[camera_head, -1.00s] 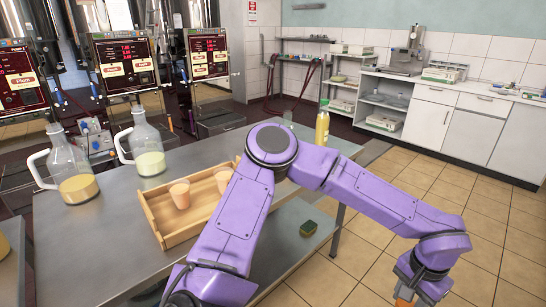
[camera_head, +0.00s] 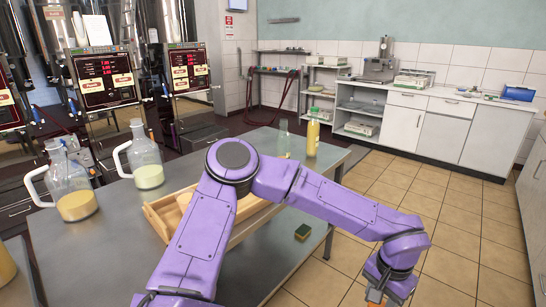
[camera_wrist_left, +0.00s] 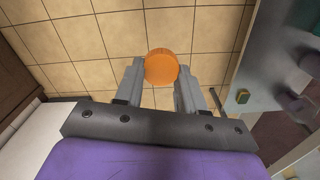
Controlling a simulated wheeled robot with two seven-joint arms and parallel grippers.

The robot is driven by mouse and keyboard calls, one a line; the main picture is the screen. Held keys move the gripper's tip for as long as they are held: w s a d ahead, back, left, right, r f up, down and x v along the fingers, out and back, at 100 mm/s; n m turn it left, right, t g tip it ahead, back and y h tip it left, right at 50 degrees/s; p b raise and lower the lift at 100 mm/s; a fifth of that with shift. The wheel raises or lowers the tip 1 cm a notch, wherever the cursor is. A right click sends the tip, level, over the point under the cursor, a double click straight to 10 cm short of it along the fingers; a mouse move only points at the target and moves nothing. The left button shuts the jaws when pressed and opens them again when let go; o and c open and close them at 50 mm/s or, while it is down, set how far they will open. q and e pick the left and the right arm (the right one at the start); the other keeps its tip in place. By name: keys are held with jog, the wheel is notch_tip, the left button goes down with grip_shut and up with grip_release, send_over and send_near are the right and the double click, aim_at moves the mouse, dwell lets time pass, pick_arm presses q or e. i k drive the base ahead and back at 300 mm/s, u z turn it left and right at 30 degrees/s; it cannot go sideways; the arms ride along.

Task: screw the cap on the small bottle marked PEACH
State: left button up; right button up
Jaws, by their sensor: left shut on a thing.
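My left gripper (camera_wrist_left: 160,78) is shut on an orange round cap (camera_wrist_left: 161,67), held between its fingertips over the tiled floor. In the head view, the left arm reaches across the table and bends to the right; a bit of orange (camera_head: 374,296) shows at the bottom edge by its wrist. A small bottle with yellow contents (camera_head: 312,138) stands upright at the table's far right corner, well away from the gripper. A paler clear bottle (camera_head: 283,138) stands just left of it. I cannot read PEACH on either. My right gripper is not in view.
Two glass jugs (camera_head: 74,203) (camera_head: 146,174) stand on the grey table (camera_head: 115,245). A wooden tray (camera_head: 156,222) is mostly hidden behind my arm. Open floor (camera_head: 450,240) lies to the right.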

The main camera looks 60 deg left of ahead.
aim_at(282, 139)
jog(key=u, duration=1.65)
